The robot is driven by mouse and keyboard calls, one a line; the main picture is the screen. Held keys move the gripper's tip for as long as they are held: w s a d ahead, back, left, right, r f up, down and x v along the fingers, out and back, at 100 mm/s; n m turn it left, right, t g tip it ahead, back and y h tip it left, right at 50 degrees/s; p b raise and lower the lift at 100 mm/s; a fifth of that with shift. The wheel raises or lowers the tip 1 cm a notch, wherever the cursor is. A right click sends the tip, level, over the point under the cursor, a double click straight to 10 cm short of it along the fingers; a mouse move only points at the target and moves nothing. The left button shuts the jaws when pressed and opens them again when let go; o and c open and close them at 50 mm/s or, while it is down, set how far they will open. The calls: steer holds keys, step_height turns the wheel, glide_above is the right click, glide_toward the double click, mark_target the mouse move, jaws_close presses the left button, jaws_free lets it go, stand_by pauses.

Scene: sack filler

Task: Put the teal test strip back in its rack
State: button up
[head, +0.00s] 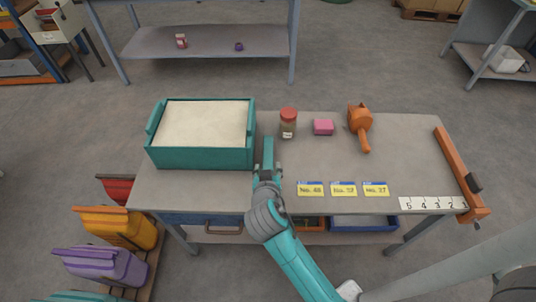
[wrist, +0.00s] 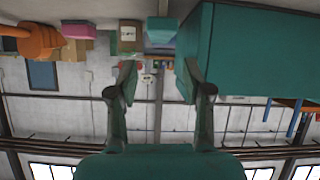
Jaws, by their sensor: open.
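The teal test strip (head: 268,150) appears as a narrow teal piece on the table, between the teal bin and the red-lidded jar. It also shows in the wrist view (wrist: 160,30), beyond and between my fingertips. My gripper (head: 267,171) is at the near end of this piece. In the wrist view my gripper (wrist: 159,72) is open, with nothing between its fingers. The head view does not clearly show whether the fingers touch the strip. I cannot make out a rack for certain.
The teal bin (head: 150,150) of pale grain stands close left of my gripper. The jar (head: 288,124), pink block (head: 323,127) and orange tool (head: 360,123) stand to the right.

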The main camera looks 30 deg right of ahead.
mark_target(268, 153)
steer(key=shift+m, duration=0.6)
steer(key=x, duration=1.1)
steer(key=shift+a, duration=0.1)
jaws_close()
steer(key=shift+r, duration=0.15)
step_height(268, 153, up, 18)
